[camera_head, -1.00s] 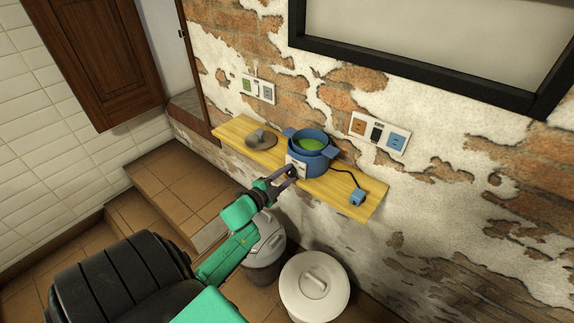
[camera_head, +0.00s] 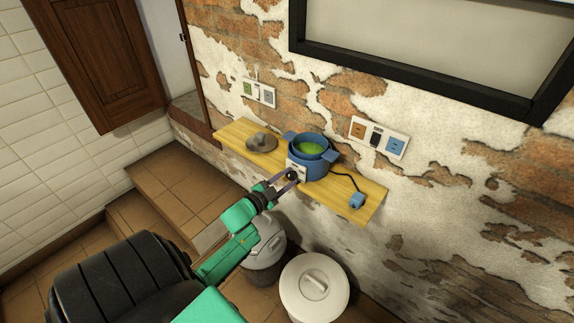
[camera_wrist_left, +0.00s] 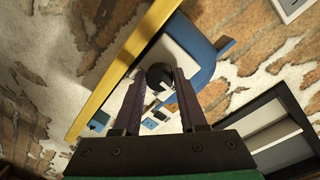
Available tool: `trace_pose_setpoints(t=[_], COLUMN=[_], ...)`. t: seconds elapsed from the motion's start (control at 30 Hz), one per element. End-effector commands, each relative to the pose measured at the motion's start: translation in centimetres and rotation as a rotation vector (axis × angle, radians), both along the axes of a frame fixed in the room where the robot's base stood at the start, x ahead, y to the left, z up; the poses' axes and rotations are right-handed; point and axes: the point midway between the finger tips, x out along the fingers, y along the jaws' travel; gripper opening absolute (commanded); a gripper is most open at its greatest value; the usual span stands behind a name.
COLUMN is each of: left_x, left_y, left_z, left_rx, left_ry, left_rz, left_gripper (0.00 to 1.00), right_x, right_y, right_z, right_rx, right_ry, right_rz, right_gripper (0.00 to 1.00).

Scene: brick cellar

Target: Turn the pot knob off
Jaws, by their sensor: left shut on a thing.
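A blue pot (camera_head: 308,165) with green contents stands on a yellow wooden shelf (camera_head: 345,194). A white control panel (camera_head: 297,164) is on its front, with a black knob (camera_head: 292,175) on it. In the left wrist view the knob (camera_wrist_left: 159,76) sits between the fingertips, in front of the blue pot (camera_wrist_left: 203,70). My left gripper (camera_head: 287,181) reaches up from below and is shut on the knob; it also shows in the left wrist view (camera_wrist_left: 158,88). The knob's exact turn angle is hard to read. My right gripper is not in view.
A grey lid (camera_head: 261,142) lies on the shelf left of the pot. A blue plug (camera_head: 357,199) on a black cord lies right of it. Wall sockets (camera_head: 379,138) are behind. Two lidded bins (camera_head: 314,289) stand below the shelf.

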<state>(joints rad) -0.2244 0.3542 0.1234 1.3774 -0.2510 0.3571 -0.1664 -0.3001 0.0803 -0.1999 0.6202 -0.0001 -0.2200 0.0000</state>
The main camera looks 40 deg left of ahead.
Motion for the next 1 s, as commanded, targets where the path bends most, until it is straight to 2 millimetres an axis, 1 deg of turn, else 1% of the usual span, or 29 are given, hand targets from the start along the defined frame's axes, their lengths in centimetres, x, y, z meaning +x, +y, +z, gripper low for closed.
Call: trace_pose_setpoints(t=[0.07, 0.1, 0.13, 0.17, 0.47, 0.57, 0.63, 0.67, 0.77, 0.9, 1.0], left_x=[0.0, 0.0, 0.0, 0.0, -0.1, -0.6, -1.5, -2.0, -4.5, -8.8, -11.5], left_y=[0.0, 0.0, 0.0, 0.0, 0.0, 0.0, 0.0, 0.0, 0.1, 0.2, 0.2], left_z=[-0.1, -0.1, -0.1, -0.1, -0.1, -0.1, -0.1, -0.1, -0.2, 0.1, 0.4], left_rx=[-0.002, -0.002, -0.002, -0.002, 0.0, -0.001, -0.001, -0.001, -0.003, -0.001, -0.001], left_ry=[0.001, 0.001, 0.001, 0.001, 0.001, 0.001, 0.003, 0.003, 0.006, 0.007, 0.005], left_rz=[0.0, 0.0, 0.0, 0.0, 0.001, 0.0, 0.0, 0.0, 0.002, 0.001, 0.001], left_gripper=[0.0, 0.53, 0.64, 0.72, 0.72, 0.72, 0.72, 0.72, 0.72, 0.72, 0.72], right_x=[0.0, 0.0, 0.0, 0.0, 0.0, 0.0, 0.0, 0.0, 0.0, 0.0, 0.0], right_y=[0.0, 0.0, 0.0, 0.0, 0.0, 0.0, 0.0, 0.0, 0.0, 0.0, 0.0], right_z=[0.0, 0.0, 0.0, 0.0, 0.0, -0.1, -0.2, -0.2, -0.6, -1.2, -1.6], right_rx=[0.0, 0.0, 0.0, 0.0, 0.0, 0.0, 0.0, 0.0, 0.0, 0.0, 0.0], right_ry=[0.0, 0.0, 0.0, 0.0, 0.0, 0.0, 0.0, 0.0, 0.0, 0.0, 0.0], right_rz=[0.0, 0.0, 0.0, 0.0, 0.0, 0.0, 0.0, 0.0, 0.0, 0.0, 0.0], right_gripper=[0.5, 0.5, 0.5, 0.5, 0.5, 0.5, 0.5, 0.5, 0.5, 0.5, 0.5])
